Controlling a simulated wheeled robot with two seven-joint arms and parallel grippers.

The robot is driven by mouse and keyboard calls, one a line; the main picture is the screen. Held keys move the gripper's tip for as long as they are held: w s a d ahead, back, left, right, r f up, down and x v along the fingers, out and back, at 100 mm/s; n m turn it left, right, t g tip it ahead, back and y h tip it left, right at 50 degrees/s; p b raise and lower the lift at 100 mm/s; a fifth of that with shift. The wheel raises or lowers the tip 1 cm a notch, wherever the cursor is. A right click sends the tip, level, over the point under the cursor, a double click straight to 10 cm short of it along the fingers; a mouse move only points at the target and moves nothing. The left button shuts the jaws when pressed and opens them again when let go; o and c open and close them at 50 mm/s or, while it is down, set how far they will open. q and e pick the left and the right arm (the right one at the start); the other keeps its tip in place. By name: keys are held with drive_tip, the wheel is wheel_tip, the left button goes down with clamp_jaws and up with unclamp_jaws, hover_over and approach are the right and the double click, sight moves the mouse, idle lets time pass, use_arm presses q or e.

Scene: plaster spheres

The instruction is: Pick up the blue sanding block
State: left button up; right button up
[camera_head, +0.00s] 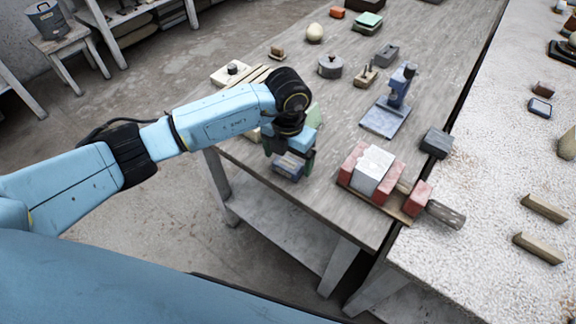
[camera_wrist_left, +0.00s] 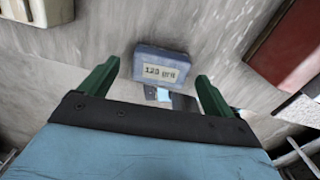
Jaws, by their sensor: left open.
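The blue sanding block (camera_wrist_left: 163,65) has a pale label that reads like a grit number. In the left wrist view it lies ahead of my left gripper (camera_wrist_left: 156,76), with one green finger toward each side and gaps beside it. In the head view the block (camera_head: 288,166) shows at the near left edge of the wooden bench, right below my left gripper (camera_head: 291,156), which partly hides it. The gripper is open and holds nothing. My right gripper is not in view.
On the wooden bench (camera_head: 350,220), red blocks with a white block (camera_head: 373,168) stand to the right. A blue stand (camera_head: 385,118), a grey round tin (camera_head: 331,66) and a pale sphere (camera_head: 315,32) are farther back. A speckled table (camera_head: 480,230) adjoins at right.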

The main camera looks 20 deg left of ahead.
sight(288, 163)
use_arm(q)
wheel_tip(288, 163, down, 3)
drive_tip(key=shift+r, duration=0.2)
drive_tip(key=c, duration=1.1)
wheel_tip(288, 163, up, 10)
drive_tip(key=shift+r, duration=0.1)
drive_tip(key=o, duration=0.5)
drive_tip(key=c, duration=0.5)
